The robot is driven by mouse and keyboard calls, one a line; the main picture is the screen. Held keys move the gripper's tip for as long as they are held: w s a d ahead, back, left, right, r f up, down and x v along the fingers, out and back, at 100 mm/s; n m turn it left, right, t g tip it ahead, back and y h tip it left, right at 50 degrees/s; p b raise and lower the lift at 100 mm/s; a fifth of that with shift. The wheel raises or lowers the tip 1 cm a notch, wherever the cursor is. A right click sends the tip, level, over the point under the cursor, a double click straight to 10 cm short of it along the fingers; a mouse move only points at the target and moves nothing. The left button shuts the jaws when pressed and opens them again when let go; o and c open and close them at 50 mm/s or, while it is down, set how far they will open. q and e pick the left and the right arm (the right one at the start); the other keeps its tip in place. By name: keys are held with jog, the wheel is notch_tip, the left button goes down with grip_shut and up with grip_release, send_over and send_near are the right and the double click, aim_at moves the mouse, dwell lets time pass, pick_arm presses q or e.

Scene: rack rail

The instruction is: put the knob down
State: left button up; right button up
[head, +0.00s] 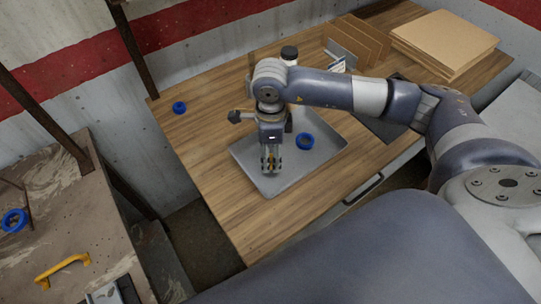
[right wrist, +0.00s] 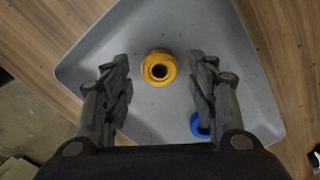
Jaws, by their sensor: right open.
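The knob (right wrist: 159,68) is a round yellow piece with a dark hole in its middle. In the right wrist view it rests on the grey tray (right wrist: 95,62) and sits between my right gripper's fingers, with a gap on each side. My right gripper (right wrist: 160,82) is open, pointing down over the tray. In the head view the right gripper (head: 270,166) is over the left part of the tray (head: 318,165), and a little yellow shows between its fingers. My left gripper is not in view.
A blue ring (head: 305,141) lies in the tray, right of the gripper. Another blue ring (head: 180,107) lies on the wooden table (head: 215,170). A black-capped bottle (head: 289,53) and brown boards (head: 445,42) stand farther back. A yellow handle (head: 62,268) is on the left bench.

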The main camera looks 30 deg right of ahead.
aim_at(271, 159)
notch_tip(271, 159, up, 10)
jog(key=b, duration=0.2)
jog(key=shift+r, duration=0.1)
dwell(0.3)
